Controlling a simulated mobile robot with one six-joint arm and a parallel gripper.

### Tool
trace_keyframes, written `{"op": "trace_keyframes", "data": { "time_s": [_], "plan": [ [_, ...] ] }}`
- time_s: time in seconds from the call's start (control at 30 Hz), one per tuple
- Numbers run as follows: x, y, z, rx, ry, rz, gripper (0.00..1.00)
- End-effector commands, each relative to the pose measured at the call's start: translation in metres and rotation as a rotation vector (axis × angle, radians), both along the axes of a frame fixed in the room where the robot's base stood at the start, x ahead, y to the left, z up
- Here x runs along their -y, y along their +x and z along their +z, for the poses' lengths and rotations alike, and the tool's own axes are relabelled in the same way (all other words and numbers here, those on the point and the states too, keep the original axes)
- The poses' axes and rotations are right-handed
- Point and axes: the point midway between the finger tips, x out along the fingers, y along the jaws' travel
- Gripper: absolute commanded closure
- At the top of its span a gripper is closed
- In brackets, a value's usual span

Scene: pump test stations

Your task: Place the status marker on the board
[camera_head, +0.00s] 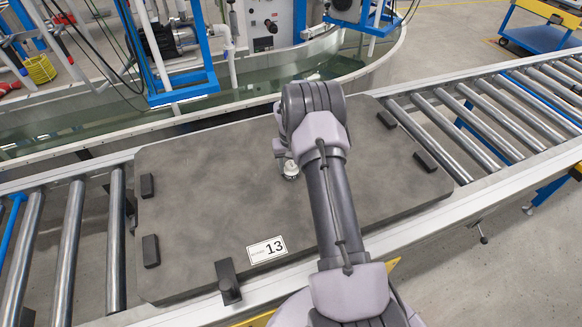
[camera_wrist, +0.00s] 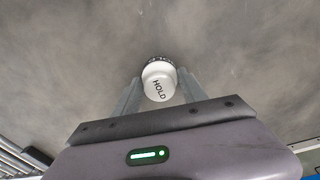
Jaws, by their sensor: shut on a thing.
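The status marker (camera_wrist: 158,84) is a small white round piece with "HOLD" on its top and a dark ring at its base. My gripper (camera_wrist: 160,92) is shut on it, one finger on each side, in the wrist view. In the head view the marker (camera_head: 290,169) shows just left of my arm, over the middle of the board. The board (camera_head: 200,210) is a dark grey slab lying on the roller conveyor, with a "13" label at its front edge. I cannot tell whether the marker touches the board. My arm hides part of the board.
Several black blocks stand along the board's edges, such as the front one (camera_head: 228,281) and the right one (camera_head: 425,161). Conveyor rollers (camera_head: 500,120) run on both sides. Behind is a water tank (camera_head: 250,90) with a blue-framed pump (camera_head: 175,45). The board's left part is bare.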

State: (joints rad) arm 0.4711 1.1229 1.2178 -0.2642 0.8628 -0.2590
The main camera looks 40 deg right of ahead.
Motion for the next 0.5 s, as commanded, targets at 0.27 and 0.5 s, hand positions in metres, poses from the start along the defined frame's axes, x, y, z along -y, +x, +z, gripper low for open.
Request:
{"op": "trace_keyframes", "data": {
  "time_s": [0.27,0.5],
  "plan": [
    [-0.0002,0.0000,-0.0031,0.000,0.000,0.000,0.29],
    [-0.0003,0.0000,-0.0026,0.000,0.000,0.000,0.29]
  ]
}}
